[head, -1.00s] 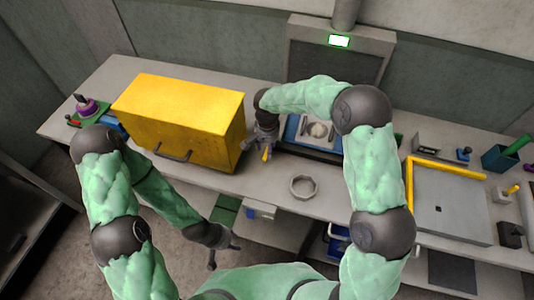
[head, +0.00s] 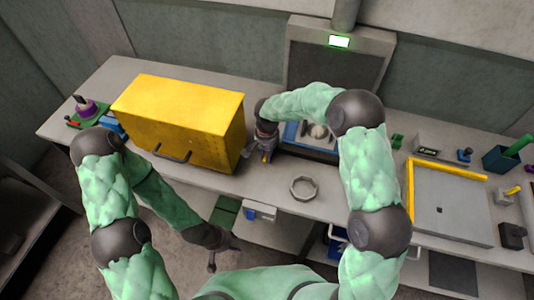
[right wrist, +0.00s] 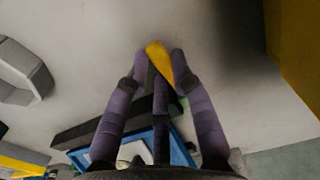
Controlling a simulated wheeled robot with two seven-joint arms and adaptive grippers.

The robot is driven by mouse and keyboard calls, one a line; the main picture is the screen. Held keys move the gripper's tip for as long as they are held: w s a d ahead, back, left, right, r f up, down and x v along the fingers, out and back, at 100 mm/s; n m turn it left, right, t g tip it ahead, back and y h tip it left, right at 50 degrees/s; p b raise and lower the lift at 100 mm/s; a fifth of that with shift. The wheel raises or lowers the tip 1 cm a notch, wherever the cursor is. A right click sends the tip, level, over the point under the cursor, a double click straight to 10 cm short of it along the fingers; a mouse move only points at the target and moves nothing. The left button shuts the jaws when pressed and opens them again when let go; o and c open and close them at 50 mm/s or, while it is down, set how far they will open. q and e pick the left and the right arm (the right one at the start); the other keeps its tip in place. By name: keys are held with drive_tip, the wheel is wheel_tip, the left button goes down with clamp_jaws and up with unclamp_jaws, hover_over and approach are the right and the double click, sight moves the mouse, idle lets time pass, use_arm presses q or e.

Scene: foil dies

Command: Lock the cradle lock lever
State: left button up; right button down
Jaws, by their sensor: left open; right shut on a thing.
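The yellow lever (head: 265,157) stands at the left side of the blue cradle (head: 292,132), near the yellow box. My right gripper (head: 260,150) is shut on this lever. In the right wrist view, the yellow lever (right wrist: 158,60) sits between the purple-grey fingers, and part of the blue cradle (right wrist: 180,150) shows behind them. A pale round piece (head: 318,131) sits in the cradle; my right arm partly hides the cradle. My left gripper (head: 224,257) is open and empty, low in front of the table's front edge.
The large yellow box (head: 180,115) stands close left of my right gripper. A grey octagonal ring (head: 303,188) lies on the table in front of the cradle. A grey press (head: 345,60) with a lit green panel rises behind. A grey tray with a yellow edge (head: 450,213) lies to the right.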

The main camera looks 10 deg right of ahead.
drive_tip(key=g+p, duration=0.1)
drive_tip(key=p, duration=0.1)
drive_tip(key=r+g+y+p, duration=0.1)
drive_tip(key=p, duration=0.1)
drive_tip(key=shift+w+d+r, duration=0.15)
drive_tip(key=shift+w+r, duration=0.1)
drive_tip(key=shift+w, duration=0.15)
drive_tip(key=shift+w+r+g, duration=0.1)
drive_tip(key=shift+g, duration=0.4)
drive_tip(key=shift+w+d+r+g+y+p, duration=0.15)
drive_tip(key=shift+w+g+y+p, duration=0.1)
drive_tip(key=shift+g+y+p, duration=0.25)
drive_tip(key=shift+w+d+r+g+y+b, duration=0.15)
drive_tip(key=shift+w+r+g+b, duration=0.1)
drive_tip(key=shift+g, duration=0.3)
drive_tip(key=shift+w+r+g+y+b, duration=0.15)
drive_tip(key=shift+g+b, duration=0.05)
drive_tip(key=shift+g, duration=0.35)
drive_tip(key=shift+r, duration=0.1)
